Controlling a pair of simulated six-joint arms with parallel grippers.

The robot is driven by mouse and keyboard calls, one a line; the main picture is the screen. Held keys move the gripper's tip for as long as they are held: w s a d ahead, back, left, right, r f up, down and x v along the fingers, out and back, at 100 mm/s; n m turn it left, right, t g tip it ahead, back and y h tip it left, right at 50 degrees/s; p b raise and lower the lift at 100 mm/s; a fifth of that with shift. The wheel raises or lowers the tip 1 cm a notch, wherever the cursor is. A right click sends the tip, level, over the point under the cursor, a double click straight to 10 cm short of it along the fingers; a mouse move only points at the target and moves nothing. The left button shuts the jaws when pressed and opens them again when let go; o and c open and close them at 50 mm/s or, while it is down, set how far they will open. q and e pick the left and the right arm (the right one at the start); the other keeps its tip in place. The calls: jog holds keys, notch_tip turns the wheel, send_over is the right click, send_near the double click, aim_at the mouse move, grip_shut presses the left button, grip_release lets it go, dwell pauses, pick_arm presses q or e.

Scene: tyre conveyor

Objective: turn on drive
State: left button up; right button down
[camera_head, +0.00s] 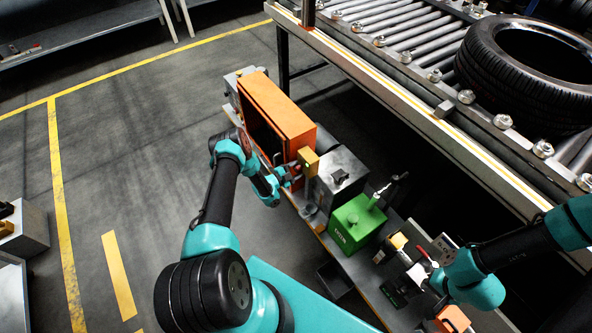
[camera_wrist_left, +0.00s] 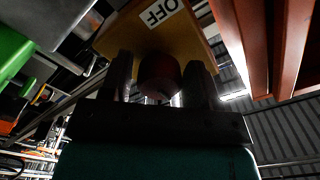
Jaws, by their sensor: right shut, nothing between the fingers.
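A yellow switch box (camera_head: 308,161) is mounted by the orange cabinet (camera_head: 278,112). In the left wrist view the yellow box (camera_wrist_left: 192,40) carries a white OFF label (camera_wrist_left: 159,11), and a round red knob (camera_wrist_left: 160,76) sticks out of it. My left gripper (camera_head: 288,180) is at the box. Its two fingers (camera_wrist_left: 160,88) stand on either side of the red knob; I cannot tell whether they press on it. My right gripper (camera_head: 430,283) is shut and empty, low at the right over the bench, partly hidden by its wrist.
A green box (camera_head: 356,224) and a grey machine housing (camera_head: 338,180) stand on the bench beside the switch box. Small items crowd the bench near my right gripper. A roller conveyor (camera_head: 400,43) with a black tyre (camera_head: 490,78) runs behind.

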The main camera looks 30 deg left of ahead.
pick_arm(q)
jog(key=shift+o, duration=1.1)
jog(key=v, duration=1.7)
jog(key=shift+s+a, duration=0.2)
jog(key=w+d+r+n+g+y, duration=0.1)
jog(key=w+d+r+n+g, duration=0.1)
jog(key=d+r+n+g, duration=0.3)
jog(key=w+d+r+n+g+y, duration=0.1)
jog(key=w+d+r+n+g, duration=0.15)
jog(key=d, duration=0.55)
jog(key=s+d+r+n+g, duration=0.4)
jog(key=s+d+r, duration=0.1)
jog(key=s, duration=0.3)
jog(key=s+d+r+n+g+y, duration=0.1)
jog(key=s+d+r+n+g, duration=0.3)
jog(key=s+d+r, duration=0.2)
jog(key=s+r, duration=0.2)
jog(key=s, duration=0.1)
jog(key=shift+d+y, duration=0.25)
jog(key=shift+y, duration=0.05)
